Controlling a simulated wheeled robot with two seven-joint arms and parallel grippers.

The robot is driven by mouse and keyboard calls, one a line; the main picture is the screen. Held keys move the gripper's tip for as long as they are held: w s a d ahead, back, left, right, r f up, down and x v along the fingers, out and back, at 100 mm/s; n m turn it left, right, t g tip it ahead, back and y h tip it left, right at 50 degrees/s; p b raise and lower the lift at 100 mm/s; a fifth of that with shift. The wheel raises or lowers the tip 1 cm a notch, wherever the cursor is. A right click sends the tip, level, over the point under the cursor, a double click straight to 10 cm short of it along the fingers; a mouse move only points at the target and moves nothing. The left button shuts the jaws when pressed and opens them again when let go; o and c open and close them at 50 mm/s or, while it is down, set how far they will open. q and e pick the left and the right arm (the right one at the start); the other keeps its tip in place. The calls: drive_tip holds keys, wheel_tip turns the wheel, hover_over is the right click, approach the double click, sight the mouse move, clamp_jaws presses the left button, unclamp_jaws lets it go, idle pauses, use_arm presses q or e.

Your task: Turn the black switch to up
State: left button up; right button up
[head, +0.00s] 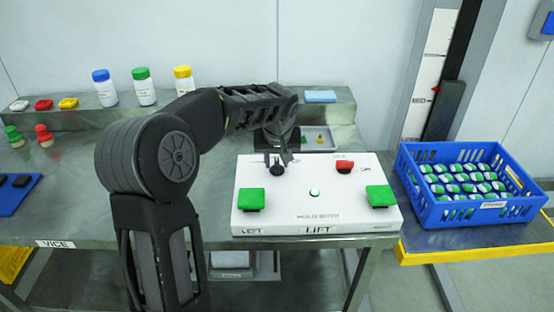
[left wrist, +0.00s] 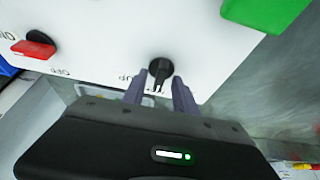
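The black switch (head: 277,169) sits at the back left of the white control box (head: 316,222). In the left wrist view the switch (left wrist: 160,72) is a round black knob with a narrow pointer, and the word UP is printed beside it. My left gripper (head: 285,156) is over the back edge of the box at the switch. Its two fingers (left wrist: 160,88) are apart, one on each side of the knob's pointer, with a gap visible between them. My right gripper is not in view.
Green buttons stand on the box at left (head: 251,199) and right (head: 380,196), with a red switch (head: 344,167) at the back right. A blue crate (head: 473,212) of green-and-white items stands to the right. Bottles with coloured caps (head: 143,88) line the back shelf.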

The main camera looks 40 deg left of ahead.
use_arm(q)
drive_tip(key=shift+c, duration=0.5)
clamp_jaws()
drive_tip(key=m, duration=0.2)
drive_tip(key=m+h, duration=0.1)
drive_tip(key=m, duration=0.1)
drive_tip(key=shift+a+r+t+h+p, duration=0.1)
drive_tip(key=shift+a+t+h+p, duration=0.05)
drive_tip(key=shift+t+h+p, duration=0.2)
drive_tip(key=m+h, duration=0.1)
drive_tip(key=m, duration=0.4)
drive_tip(key=shift+h, duration=0.35)
drive_tip(key=shift+o, duration=0.5)
unclamp_jaws()
